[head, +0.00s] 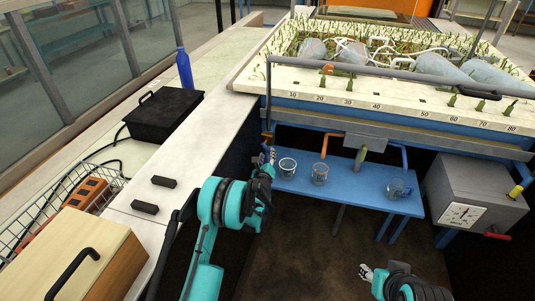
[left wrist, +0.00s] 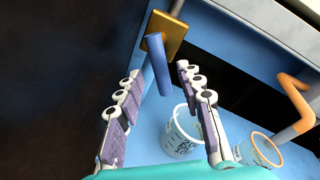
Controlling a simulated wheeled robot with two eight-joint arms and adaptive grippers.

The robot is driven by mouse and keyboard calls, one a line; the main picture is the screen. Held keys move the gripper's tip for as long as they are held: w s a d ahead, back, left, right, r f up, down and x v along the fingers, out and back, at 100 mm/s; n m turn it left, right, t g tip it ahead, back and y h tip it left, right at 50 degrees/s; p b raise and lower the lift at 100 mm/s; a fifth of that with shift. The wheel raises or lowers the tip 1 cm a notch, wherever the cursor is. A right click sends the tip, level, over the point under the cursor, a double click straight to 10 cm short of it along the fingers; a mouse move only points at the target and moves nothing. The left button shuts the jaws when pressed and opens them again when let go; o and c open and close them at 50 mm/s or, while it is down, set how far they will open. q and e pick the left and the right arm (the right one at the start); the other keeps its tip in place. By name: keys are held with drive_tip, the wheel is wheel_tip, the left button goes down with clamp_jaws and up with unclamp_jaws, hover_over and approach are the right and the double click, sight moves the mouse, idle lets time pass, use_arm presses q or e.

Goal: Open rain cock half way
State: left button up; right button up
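In the left wrist view a cock with a brass-coloured body (left wrist: 164,30) and a blue lever (left wrist: 158,68) sits at the top middle. No label on it is readable. My left gripper (left wrist: 160,76) is open, one finger on each side of the lever's lower end, with visible gaps and no clear contact. In the head view my left gripper (head: 270,156) is at the flume's front left corner, below the tray edge, and hides most of the cock. My right gripper (head: 366,272) is low over the dark floor, away from everything; its finger opening is too small to judge.
A blue shelf (head: 340,190) under the flume holds glass beakers (head: 320,174), one (left wrist: 182,132) just below my left fingers. A grey box with a dial (head: 470,190) stands right. A pale ledge (head: 190,145) runs left.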

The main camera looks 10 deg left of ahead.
use_arm(q)
drive_tip(key=s+d+r, duration=0.1)
drive_tip(key=s, duration=0.8)
drive_tip(key=shift+s, duration=0.2)
drive_tip(key=shift+d, duration=0.1)
drive_tip(key=shift+c, duration=0.2)
